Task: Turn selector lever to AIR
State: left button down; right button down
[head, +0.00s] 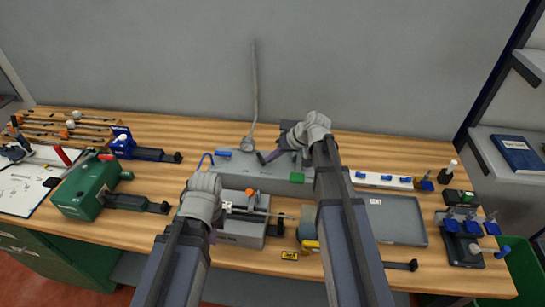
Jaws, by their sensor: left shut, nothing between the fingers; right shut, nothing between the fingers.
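A grey dispenser-like unit (233,172) stands at the middle back of the bench, with a round gauge (247,145), a blue hooked part (207,157) and a green block (297,178) on it. I cannot pick out the selector lever for certain, and no AIR marking is legible. My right gripper (262,159) is shut and empty, low over the unit just right of the gauge; whether it touches is unclear. My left gripper (213,228) is shut and empty, left of a grey vise-like fixture (238,226); its fingers are mostly hidden behind the wrist.
A green box-shaped device (88,190) and a clipboard (30,186) are at left. A grey tray (398,222), a white strip with blue parts (380,180) and a dark stand with blue pieces (465,243) are at right. A small yellow block (289,255) lies near the front edge.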

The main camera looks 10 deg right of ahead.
aim_at(262, 160)
jog(key=s+a+m+t+h, duration=0.1)
jog(key=m, duration=0.1)
jog(key=shift+s+a+m, duration=0.15)
jog(key=shift+m, duration=0.15)
jog(key=shift+s+a+m+t+h, duration=0.15)
jog(key=shift+a+m+t+h, duration=0.3)
jog(key=shift+m, duration=0.45)
jog(key=a+m+h, duration=0.1)
jog(key=m, duration=0.1)
jog(key=m+t+h, duration=0.1)
jog(key=m, duration=0.1)
jog(key=shift+a+h, duration=0.35)
jog(key=shift+a, duration=0.2)
jog(key=shift+d, duration=0.1)
jog(key=shift+w+d, duration=0.4)
jog(key=shift+w, duration=0.25)
jog(key=shift+s, duration=0.1)
